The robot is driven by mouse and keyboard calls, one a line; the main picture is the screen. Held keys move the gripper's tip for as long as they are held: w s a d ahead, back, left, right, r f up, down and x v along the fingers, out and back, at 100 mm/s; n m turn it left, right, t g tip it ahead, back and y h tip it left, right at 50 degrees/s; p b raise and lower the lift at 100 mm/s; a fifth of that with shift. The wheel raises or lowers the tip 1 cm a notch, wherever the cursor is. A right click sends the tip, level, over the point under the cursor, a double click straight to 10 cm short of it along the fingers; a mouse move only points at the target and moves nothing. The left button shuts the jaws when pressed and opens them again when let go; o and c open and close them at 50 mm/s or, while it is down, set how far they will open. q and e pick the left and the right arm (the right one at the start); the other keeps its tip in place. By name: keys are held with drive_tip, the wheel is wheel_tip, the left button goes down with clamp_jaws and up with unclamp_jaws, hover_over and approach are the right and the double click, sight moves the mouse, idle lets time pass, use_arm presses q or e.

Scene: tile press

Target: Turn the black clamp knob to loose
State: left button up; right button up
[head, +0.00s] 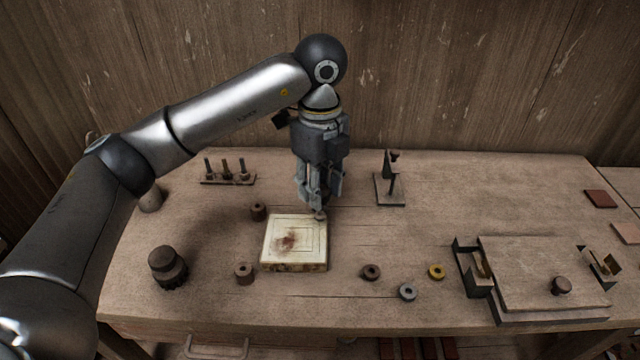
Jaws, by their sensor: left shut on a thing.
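My left gripper (317,208) points down at the back right corner of a cream square slab (294,262). Its fingers are shut on a small dark knob-like piece (319,216), mostly hidden by the fingertips. I cannot tell whether this piece is the clamp knob or which way it is turned. A large black ridged knob (168,262) stands at the left of the table, apart from the gripper. A small dark round knob (561,286) sits on the wooden plate of the fixture at the right. My right gripper is not in view.
Several rings lie on the table (400,215), among them a brass one (437,271) and a grey one (408,291). A peg rack (228,180) stands at back left, a small stand (390,188) right of the gripper. The plate fixture (530,262) fills the right front.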

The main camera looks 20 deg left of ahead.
use_arm(q)
drive_tip(key=o, duration=1.1)
drive_tip(key=shift+c, duration=0.2)
drive_tip(key=shift+r, duration=0.1)
wheel_tip(320, 180, up, 12)
